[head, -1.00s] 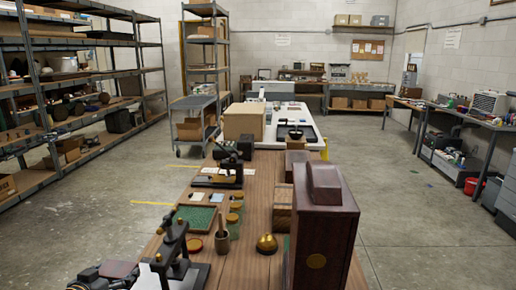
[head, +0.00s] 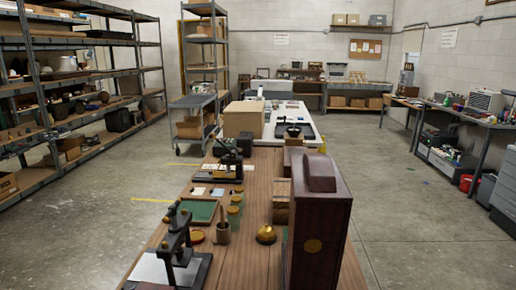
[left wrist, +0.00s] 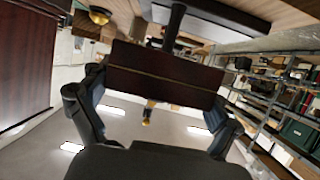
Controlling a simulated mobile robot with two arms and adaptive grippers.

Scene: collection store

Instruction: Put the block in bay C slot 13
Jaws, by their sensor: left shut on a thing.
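In the left wrist view a dark red-brown block (left wrist: 165,72), long and box-like with a thin pale line along it, lies across my left gripper (left wrist: 158,92). The two fingers are shut on it, one at each side. Neither this block nor my left gripper shows in the head view. My right gripper is in neither view. Shelving with several levels stands at the left in the head view (head: 75,95). No bay letter or slot number can be read, so I cannot tell which place is bay C slot 13.
A wooden table (head: 235,262) runs ahead, bearing a tall dark red cabinet (head: 318,235), a black press (head: 178,245), a brass dome (head: 266,235) and a green-topped tray (head: 200,211). A grey cart (head: 192,103) stands beyond. The floor left of the table is clear.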

